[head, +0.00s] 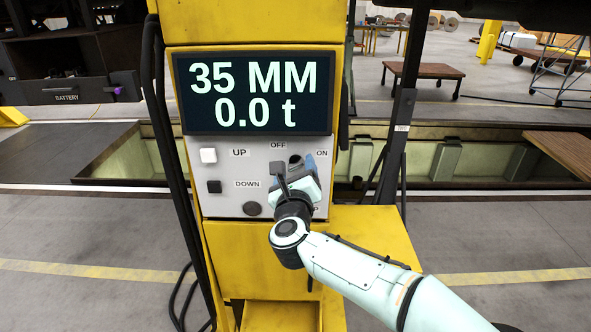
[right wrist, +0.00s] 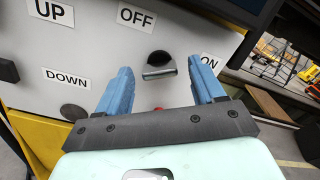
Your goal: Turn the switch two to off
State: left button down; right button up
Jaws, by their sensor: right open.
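A rotary switch (right wrist: 158,68) sits on the grey control panel (head: 228,172), between an OFF label (right wrist: 136,17) and an ON label (right wrist: 210,63). It has a dark top and a pale lower edge lying nearly level in the right wrist view; I cannot tell which label it points to. No number two is readable on it. My right gripper (head: 294,172) is open in front of the switch. Its blue fingers (right wrist: 158,80) stand on either side of the switch in the right wrist view, with no clear contact. In the head view the gripper partly hides the switch. My left gripper is not in view.
The yellow column (head: 255,25) carries a display (head: 254,93) reading 35 MM and 0.0 t. A white UP button (head: 208,155), a dark DOWN button (head: 214,187) and a round dark fitting (head: 252,208) are left of my gripper. A red part (right wrist: 158,109) shows between the fingers.

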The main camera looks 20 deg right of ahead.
jog(key=c, duration=1.1)
jog(key=shift+o, duration=0.2)
jog(key=shift+n, duration=0.3)
jog(key=n+p, duration=0.1)
jog(key=n, duration=0.4)
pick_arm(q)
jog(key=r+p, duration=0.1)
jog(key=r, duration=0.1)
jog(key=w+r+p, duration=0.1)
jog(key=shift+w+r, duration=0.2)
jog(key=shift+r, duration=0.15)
pick_arm(e)
jog(key=n, duration=0.6)
jog(key=shift+n, duration=0.3)
jog(key=o, duration=1.1)
jog(key=shift+c, duration=0.2)
